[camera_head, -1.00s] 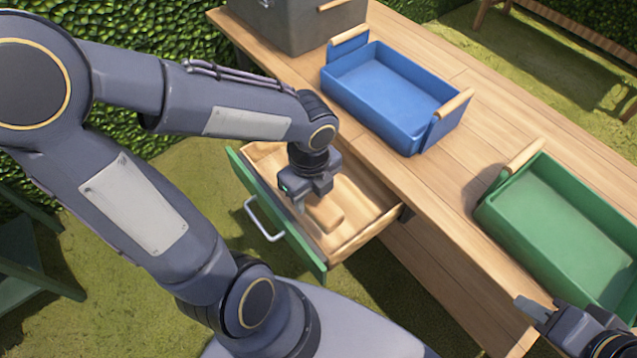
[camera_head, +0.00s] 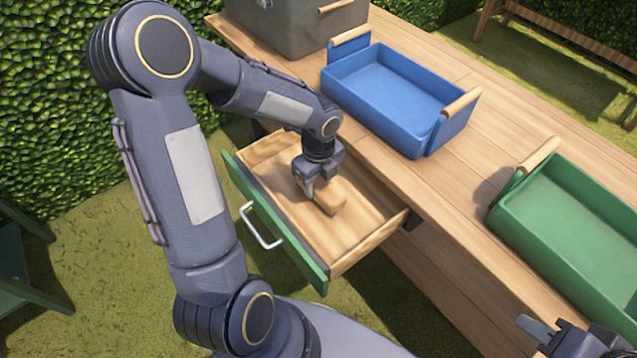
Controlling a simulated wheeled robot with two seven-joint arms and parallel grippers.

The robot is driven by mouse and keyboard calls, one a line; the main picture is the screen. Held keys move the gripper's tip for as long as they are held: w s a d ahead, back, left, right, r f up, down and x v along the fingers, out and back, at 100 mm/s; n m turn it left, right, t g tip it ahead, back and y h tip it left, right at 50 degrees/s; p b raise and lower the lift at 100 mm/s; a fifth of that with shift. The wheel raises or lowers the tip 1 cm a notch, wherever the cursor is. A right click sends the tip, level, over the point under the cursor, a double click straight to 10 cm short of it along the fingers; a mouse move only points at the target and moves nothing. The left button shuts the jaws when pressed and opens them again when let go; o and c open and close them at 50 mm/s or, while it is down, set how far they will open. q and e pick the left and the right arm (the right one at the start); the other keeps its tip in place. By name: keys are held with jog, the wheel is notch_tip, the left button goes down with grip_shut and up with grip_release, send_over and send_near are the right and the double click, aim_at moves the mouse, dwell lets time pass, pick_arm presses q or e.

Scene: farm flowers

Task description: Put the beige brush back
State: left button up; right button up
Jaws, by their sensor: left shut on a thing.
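The beige brush (camera_head: 331,200) is a small tan block inside the open drawer (camera_head: 360,226) of the wooden table. My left gripper (camera_head: 313,186) points down into the drawer and is shut on the brush at its left end. I cannot tell whether the brush touches the drawer floor. The drawer has a green front and a pale metal handle (camera_head: 262,228). My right gripper (camera_head: 540,335) is at the bottom right edge, partly cut off, near the table's front edge, and its jaws are not clear.
An empty blue tray (camera_head: 395,95) with wooden handles stands on the table (camera_head: 455,180) behind the drawer. An empty green tray (camera_head: 575,225) stands to the right. A grey box (camera_head: 305,25) stands at the back left. Bare tabletop lies between the trays.

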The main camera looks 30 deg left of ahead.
pick_arm(q)
jog(key=shift+f, duration=0.1)
jog(key=shift+f, duration=0.25)
jog(key=o, duration=1)
jog(key=shift+c, duration=0.2)
